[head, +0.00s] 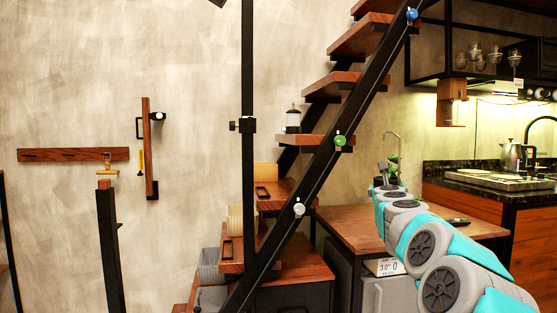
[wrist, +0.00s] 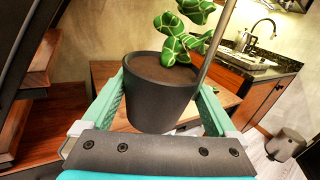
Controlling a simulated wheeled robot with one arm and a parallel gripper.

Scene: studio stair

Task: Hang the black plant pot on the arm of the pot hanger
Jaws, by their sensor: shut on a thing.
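The black plant pot (wrist: 160,105) is held between the two teal fingers of my gripper (wrist: 163,92) in the wrist view. It looks upright, with dark soil and a green patterned plant (wrist: 180,48). A thin metal rod (wrist: 218,42) rises at the pot's right side. In the head view my gripper (head: 388,186) is above the wooden worktop; the plant (head: 393,164) and the rod (head: 392,142), curved at its top, show there, while the pot is hard to make out. A black clamp (head: 243,125) sits on the upright post; I cannot tell whether it is the pot hanger.
The sloping stair rail (head: 330,130) carries blue, green and white knobs and stands left of my gripper. The kitchen counter (head: 480,182) is at the right.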

